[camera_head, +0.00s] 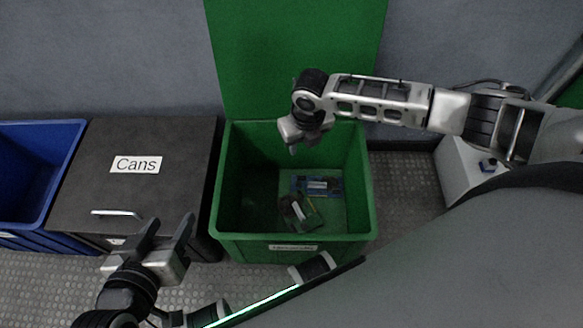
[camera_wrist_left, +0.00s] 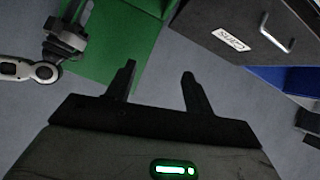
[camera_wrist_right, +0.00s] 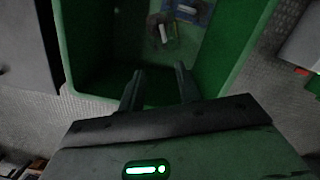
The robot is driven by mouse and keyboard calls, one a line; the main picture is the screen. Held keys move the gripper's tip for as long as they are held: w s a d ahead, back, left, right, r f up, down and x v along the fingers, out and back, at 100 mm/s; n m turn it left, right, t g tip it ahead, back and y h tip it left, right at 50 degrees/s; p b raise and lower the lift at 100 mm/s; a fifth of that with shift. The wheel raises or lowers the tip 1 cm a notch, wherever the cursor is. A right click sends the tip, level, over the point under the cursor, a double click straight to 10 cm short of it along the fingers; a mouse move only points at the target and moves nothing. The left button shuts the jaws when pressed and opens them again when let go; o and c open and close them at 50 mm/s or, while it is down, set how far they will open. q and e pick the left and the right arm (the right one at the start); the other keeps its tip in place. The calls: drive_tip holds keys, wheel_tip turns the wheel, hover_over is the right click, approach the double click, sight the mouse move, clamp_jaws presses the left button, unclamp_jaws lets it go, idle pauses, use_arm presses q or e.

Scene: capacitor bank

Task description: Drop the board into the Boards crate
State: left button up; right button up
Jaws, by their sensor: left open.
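The green crate (camera_head: 230,190) stands open with its green lid (camera_head: 300,50) raised behind it; the label on its front is too small to read. A blue board (camera_head: 325,183) and a darker board (camera_head: 300,212) lie on its floor, touching or overlapping. The right wrist view also shows the darker board (camera_wrist_right: 163,32) and the blue board (camera_wrist_right: 197,12). My right gripper (camera_head: 293,147) is over the crate, above the boards, with its fingers apart and nothing between them. My left gripper (camera_head: 166,228) is open and empty, left of the crate, in front of the Cans bin.
A black bin (camera_head: 150,190) labelled Cans, with a closed lid and a handle, stands left of the green crate. A blue open bin (camera_head: 30,170) is at the far left. A white box (camera_head: 462,170) stands at the right, with bare floor (camera_head: 400,190) between.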

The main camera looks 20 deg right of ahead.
use_arm(q)
drive_tip(key=shift+s+a+f+g+y+p, duration=0.4)
drive_tip(key=shift+g+p, duration=0.3)
drive_tip(key=shift+p, duration=0.75)
use_arm(e)
wheel_tip(320, 180, up, 10)
drive_tip(key=s, duration=0.1)
use_arm(q)
drive_tip(key=shift+a+r, duration=0.1)
drive_tip(key=shift+r, duration=0.15)
use_arm(e)
drive_tip(key=shift+s, duration=0.1)
